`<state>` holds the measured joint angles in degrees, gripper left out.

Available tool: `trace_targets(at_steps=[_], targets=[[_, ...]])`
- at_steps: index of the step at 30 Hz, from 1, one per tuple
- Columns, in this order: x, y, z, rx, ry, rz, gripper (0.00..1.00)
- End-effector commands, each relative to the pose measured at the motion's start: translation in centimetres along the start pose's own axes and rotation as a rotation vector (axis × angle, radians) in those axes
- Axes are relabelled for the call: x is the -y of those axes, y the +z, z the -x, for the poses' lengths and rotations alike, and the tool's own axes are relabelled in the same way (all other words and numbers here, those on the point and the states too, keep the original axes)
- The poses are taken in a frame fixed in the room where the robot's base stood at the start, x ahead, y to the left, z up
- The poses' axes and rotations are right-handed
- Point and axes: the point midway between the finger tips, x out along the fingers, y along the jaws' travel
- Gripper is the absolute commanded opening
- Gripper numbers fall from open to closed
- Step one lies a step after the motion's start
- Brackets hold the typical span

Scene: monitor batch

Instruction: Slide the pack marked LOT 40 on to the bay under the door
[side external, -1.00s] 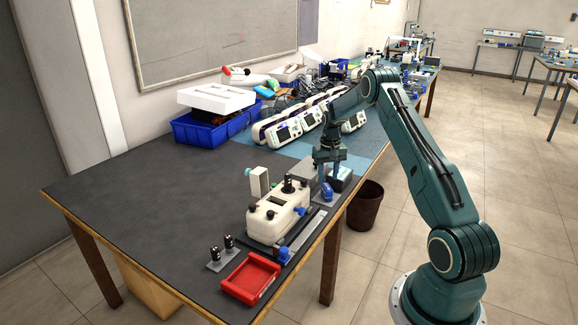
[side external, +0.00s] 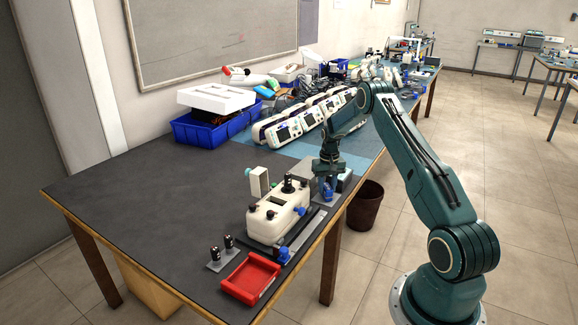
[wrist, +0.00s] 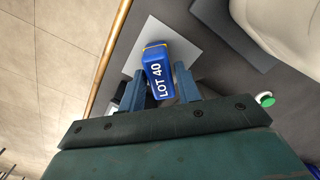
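The blue pack marked LOT 40 (wrist: 158,72) stands on a pale grey plate (wrist: 192,50), its label facing the wrist camera and a yellow edge at its far end. In the side view the pack (side external: 328,190) is partly hidden below my gripper (side external: 328,174). In the wrist view the two fingers of my gripper (wrist: 160,84) flank the pack, with a narrow gap showing on the left side; firm contact is not visible. A cream instrument (side external: 277,214) with dark knobs stands left of the pack. A cream upright panel (side external: 259,181) stands behind it. I cannot make out the bay.
A red tray (side external: 250,278) and a grey plate with two black posts (side external: 221,255) lie at the near end. A dark rail (side external: 302,232) runs along the front edge. White monitors (side external: 300,122) and a blue crate (side external: 200,130) stand behind. The left tabletop is clear.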

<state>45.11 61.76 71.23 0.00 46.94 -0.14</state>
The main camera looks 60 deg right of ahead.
Motion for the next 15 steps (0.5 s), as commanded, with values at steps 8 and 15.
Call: trace_targets(at_steps=[8, 15], targets=[[0.00, -0.01, 0.06, 0.000, 0.000, 0.000, 0.01], [0.00, -0.01, 0.54, 0.000, 0.000, 0.000, 0.01]])
